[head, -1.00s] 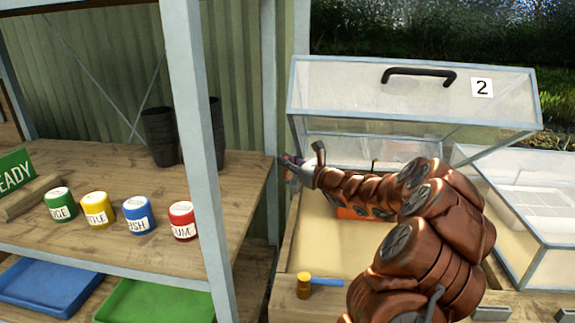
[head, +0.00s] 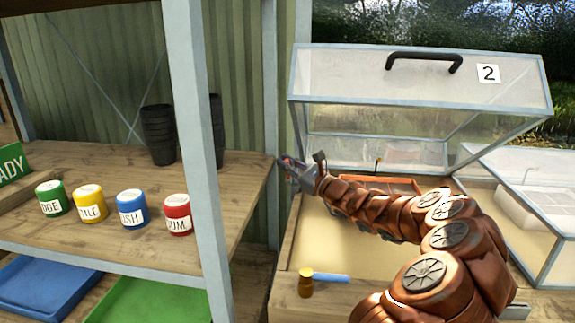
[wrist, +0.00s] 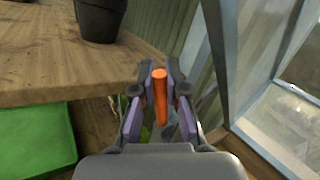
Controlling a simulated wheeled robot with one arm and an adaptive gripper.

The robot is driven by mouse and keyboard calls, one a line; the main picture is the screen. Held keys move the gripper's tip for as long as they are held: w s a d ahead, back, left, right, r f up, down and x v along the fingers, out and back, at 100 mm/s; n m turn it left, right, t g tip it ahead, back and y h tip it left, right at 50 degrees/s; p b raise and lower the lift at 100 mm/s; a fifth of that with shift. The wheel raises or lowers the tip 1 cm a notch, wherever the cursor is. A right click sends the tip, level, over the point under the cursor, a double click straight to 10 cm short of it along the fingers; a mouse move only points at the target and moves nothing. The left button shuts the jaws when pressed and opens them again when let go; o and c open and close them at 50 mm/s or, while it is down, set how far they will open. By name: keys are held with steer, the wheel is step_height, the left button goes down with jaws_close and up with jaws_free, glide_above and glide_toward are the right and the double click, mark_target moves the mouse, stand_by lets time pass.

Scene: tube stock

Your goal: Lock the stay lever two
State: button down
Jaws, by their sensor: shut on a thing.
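The lid (head: 420,80) labelled 2 stands raised over its glazed frame. My gripper (head: 287,168) reaches to the frame's left side, close to the shelf's corner post. In the wrist view, my gripper (wrist: 159,90) is shut on an upright orange lever (wrist: 159,82), which stands between its fingers. A brass knob with a blue bar (head: 332,278) sits on the frame's front ledge, the bar pointing right.
A wooden shelf (head: 95,215) at left holds labelled jars and black pots (head: 158,135). Its grey post (head: 195,150) stands left of my gripper. Blue and green trays (head: 150,303) lie below. Another glazed frame (head: 540,205) is at right. An orange tray (head: 380,182) sits behind my arm.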

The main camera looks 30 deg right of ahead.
steer(key=c, duration=1.4)
jaws_free()
steer(key=shift+d, duration=0.15)
steer(key=shift+c, duration=0.2)
steer(key=shift+s, duration=0.15)
steer(key=v, duration=1.1)
steer(key=shift+s, duration=0.35)
steer(key=shift+d, duration=0.1)
